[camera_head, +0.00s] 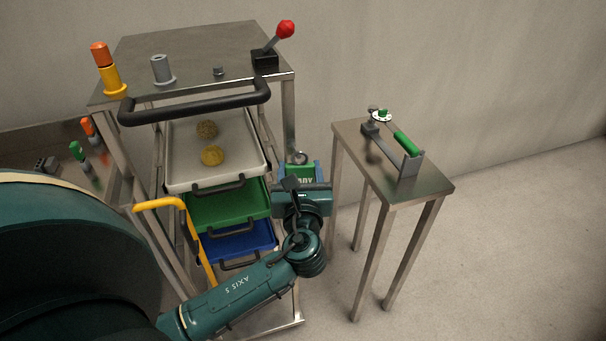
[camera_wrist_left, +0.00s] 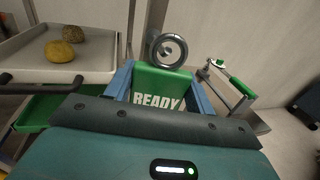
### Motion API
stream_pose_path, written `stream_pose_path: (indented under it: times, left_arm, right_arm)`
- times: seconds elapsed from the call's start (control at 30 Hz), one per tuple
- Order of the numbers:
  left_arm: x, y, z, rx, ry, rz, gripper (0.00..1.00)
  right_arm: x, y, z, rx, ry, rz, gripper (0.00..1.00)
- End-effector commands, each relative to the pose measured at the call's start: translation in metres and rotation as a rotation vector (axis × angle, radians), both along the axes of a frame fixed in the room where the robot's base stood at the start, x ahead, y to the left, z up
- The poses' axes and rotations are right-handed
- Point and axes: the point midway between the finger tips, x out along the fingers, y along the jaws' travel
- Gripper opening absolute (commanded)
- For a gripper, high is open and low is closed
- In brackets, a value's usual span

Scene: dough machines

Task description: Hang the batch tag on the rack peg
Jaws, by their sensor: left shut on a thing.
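The batch tag (camera_wrist_left: 160,85) is a green block marked READY with a grey metal ring (camera_wrist_left: 168,49) standing at its top. My left gripper (camera_wrist_left: 160,92) is shut on it, a blue finger at each side. In the head view, my left gripper (camera_head: 302,175) holds the tag upright beside the rack's right post (camera_head: 289,118), with the ring (camera_head: 299,157) uppermost. A small grey shape shows inside the ring in the wrist view. I cannot tell whether it is the rack peg or whether the ring is around it. My right gripper is not in view.
The rack carries a beige tray (camera_head: 180,155) with two dough balls, a green tray (camera_head: 230,205) and a blue tray (camera_head: 240,243). Its top (camera_head: 195,45) holds a red-knobbed lever (camera_head: 284,30). A small steel table (camera_head: 425,185) with a green-handled device stands to the right.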

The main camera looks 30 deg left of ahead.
Motion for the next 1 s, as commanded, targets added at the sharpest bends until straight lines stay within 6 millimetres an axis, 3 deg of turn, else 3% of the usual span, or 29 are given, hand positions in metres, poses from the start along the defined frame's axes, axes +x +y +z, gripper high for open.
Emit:
stream_pose_path:
  times: [0.5,1.0]
  left_arm:
    - [0.022,0.026,-0.001,0.002,0.001,0.001,0.32]
    - [0.024,0.028,-0.009,0.000,0.000,0.000,0.32]
  right_arm:
    - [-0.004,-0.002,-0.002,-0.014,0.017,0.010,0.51]
    - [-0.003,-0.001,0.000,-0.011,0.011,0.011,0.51]
